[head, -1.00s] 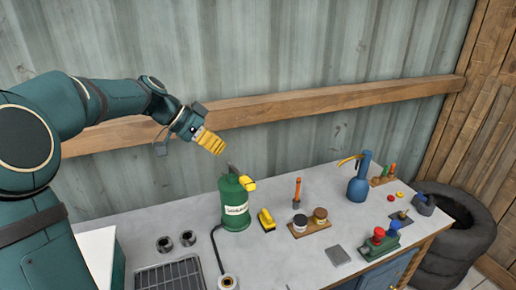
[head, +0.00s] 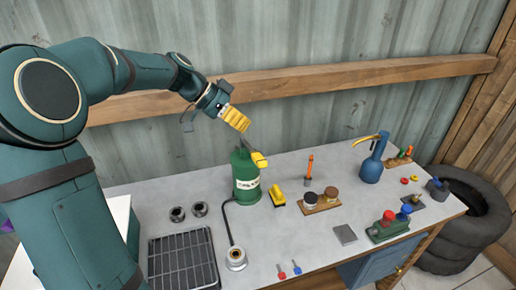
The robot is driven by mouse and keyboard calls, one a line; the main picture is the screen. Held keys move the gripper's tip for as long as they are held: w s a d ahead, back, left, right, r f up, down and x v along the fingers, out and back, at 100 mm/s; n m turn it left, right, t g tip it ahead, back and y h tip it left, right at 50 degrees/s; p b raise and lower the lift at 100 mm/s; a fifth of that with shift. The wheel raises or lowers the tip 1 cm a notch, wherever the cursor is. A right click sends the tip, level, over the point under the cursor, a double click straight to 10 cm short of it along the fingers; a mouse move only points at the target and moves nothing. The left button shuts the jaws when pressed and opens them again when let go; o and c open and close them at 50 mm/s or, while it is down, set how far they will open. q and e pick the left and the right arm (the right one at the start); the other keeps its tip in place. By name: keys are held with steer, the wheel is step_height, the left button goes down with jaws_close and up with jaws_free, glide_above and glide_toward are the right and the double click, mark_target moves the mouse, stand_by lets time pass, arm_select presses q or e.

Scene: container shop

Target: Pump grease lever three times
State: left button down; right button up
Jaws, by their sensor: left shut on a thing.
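The green grease canister (head: 246,186) stands upright on the grey bench, with a pale label and a yellow part (head: 259,160) at its top right. A dark lever bar (head: 248,144) rises from its top towards a ribbed yellow grip (head: 235,119). My left gripper (head: 223,109) is above and slightly left of the canister, shut on this yellow lever grip. The fingers are small in view and partly hidden. The lever stands raised, leaning up and left. A black hose (head: 228,222) runs from the canister to a round fitting (head: 236,258). My right gripper is not in view.
Right of the canister are a yellow block (head: 278,199), an orange-handled tool (head: 309,168), jars on a wooden board, a blue can (head: 371,162) and a green stand. A metal grate (head: 182,262) lies front left. A wooden rail (head: 310,82) runs along the wall behind.

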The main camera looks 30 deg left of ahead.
mark_target(258, 156)
arm_select(q)
steer(key=x, duration=0.5)
steer(key=shift+w+d+f, duration=0.1)
steer(key=shift+d+f, duration=0.05)
steer(key=shift+s+d+f, duration=0.1)
steer(key=shift+d+f, duration=0.05)
steer(key=shift+f, duration=0.5)
steer(key=shift+s+d+f, duration=0.1)
steer(key=shift+s+f, duration=0.05)
steer(key=shift+f, duration=0.45)
steer(key=shift+s+d+f, duration=0.1)
steer(key=shift+d+f, duration=0.05)
steer(key=shift+f, duration=0.5)
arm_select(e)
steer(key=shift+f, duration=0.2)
